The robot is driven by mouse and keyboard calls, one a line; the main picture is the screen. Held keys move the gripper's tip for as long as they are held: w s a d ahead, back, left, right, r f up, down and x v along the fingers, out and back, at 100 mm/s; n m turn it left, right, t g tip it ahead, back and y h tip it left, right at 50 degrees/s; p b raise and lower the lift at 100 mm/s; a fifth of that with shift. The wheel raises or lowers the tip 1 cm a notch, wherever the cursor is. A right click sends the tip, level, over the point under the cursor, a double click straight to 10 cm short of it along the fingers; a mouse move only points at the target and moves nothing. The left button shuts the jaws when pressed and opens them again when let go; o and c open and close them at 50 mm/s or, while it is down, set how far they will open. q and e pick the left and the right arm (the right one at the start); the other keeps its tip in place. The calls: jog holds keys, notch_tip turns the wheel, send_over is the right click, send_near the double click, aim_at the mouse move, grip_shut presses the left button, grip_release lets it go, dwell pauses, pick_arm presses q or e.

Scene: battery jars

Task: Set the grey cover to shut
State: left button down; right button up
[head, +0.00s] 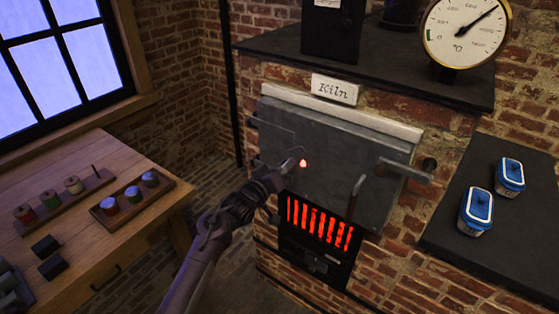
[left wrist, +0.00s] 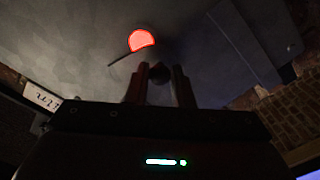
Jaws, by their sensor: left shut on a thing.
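The kiln's large grey door (head: 335,150) is upright and closed against the brick front. A round peephole (head: 303,163) in it glows orange-red; it also shows in the left wrist view (left wrist: 141,40), with its lower edge cut off. The small grey cover (left wrist: 152,54) seems to lie just beside and below the glow, leaving most of the hole uncovered. My left gripper (head: 282,177) is at the door, just left of the glow. In the left wrist view its fingers (left wrist: 159,80) are shut on the cover's small knob. The cover is mostly hidden in the head view. My right gripper is not in view.
A grate (head: 320,225) glows red below the door. A door handle (head: 405,170) juts out at right. Two blue-lidded containers (head: 510,175) stand on the dark right ledge. A wooden table (head: 95,240) with racks of jars stands at left.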

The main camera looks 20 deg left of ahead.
pick_arm(q)
jog(key=n+p, duration=0.1)
jog(key=d+n+p, duration=0.1)
jog(key=n, duration=0.1)
jog(key=d+n, duration=0.1)
jog(key=n, duration=0.1)
jog(key=shift+s+f+p, duration=0.25)
jog(key=shift+s+p, duration=0.05)
jog(key=shift+p, duration=0.1)
jog(key=shift+s+d+f+n+p, duration=0.1)
jog(key=shift+d+n+p, duration=0.2)
jog(key=shift+n, duration=0.35)
jog(key=shift+s+d+f+n+p, duration=0.1)
jog(key=shift+d+n+p, duration=0.2)
jog(key=shift+n, duration=0.35)
jog(key=c, duration=1.3)
grip_release()
jog(key=shift+o, duration=0.2)
